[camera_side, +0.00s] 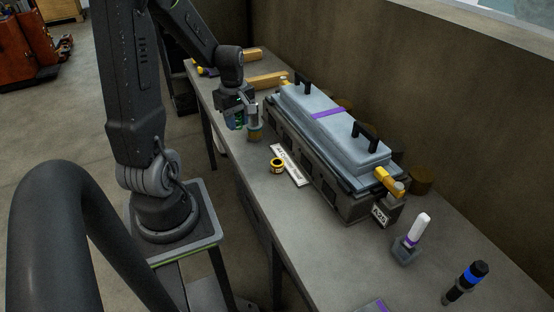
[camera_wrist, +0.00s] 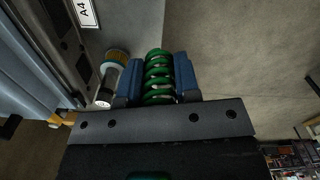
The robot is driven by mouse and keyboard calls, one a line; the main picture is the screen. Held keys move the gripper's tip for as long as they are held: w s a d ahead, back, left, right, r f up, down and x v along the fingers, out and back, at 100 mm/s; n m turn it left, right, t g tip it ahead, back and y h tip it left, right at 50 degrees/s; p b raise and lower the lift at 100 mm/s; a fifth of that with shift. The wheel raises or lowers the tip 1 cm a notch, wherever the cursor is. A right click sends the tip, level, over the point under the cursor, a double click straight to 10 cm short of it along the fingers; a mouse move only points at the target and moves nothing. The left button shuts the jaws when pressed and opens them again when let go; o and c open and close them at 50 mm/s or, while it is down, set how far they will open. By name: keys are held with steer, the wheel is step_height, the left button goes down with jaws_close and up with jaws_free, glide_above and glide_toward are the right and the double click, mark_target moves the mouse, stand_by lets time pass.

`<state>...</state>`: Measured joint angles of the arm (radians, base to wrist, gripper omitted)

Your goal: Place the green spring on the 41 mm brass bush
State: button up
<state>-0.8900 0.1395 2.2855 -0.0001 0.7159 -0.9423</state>
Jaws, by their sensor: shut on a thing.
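My gripper (camera_wrist: 158,72) has two blue fingers shut on the sides of a green coil spring (camera_wrist: 157,88). In the side view, my gripper (camera_side: 235,121) hangs over the table's near edge, and the spring is mostly hidden behind a finger. A short brass bush (camera_side: 277,166) with a dark band stands on the table, to the right of and nearer than my gripper, apart from it. Right beside my gripper stands a grey cylinder (camera_side: 254,120) with a brass-coloured base; it also shows in the wrist view (camera_wrist: 108,82). I cannot read any bush size.
A long grey engine block (camera_side: 345,205) with black handles and a purple stripe fills the table's middle. A white label strip (camera_side: 289,166) lies before it. Yellow bars (camera_side: 268,80) lie behind my gripper.

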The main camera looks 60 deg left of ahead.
glide_above(277, 161)
step_height(277, 161, down, 7)
steer(key=shift+s+d+r, duration=0.1)
steer(key=shift+r, duration=0.05)
steer(key=shift+f, duration=1.95)
steer(key=shift+f, duration=0.1)
steer(key=o, duration=0.9)
step_height(277, 161, up, 11)
steer(key=s+d+r+m+t, duration=0.2)
steer(key=d+r+m, duration=0.6)
steer(key=d+r, duration=0.15)
steer(key=s+d+r+m+t, duration=0.3)
steer(key=s+d+r+m, duration=0.2)
steer(key=s+d+m, duration=0.4)
steer(key=m, duration=0.4)
steer(key=shift+s+d+r+t, duration=0.3)
steer(key=shift+r, duration=0.05)
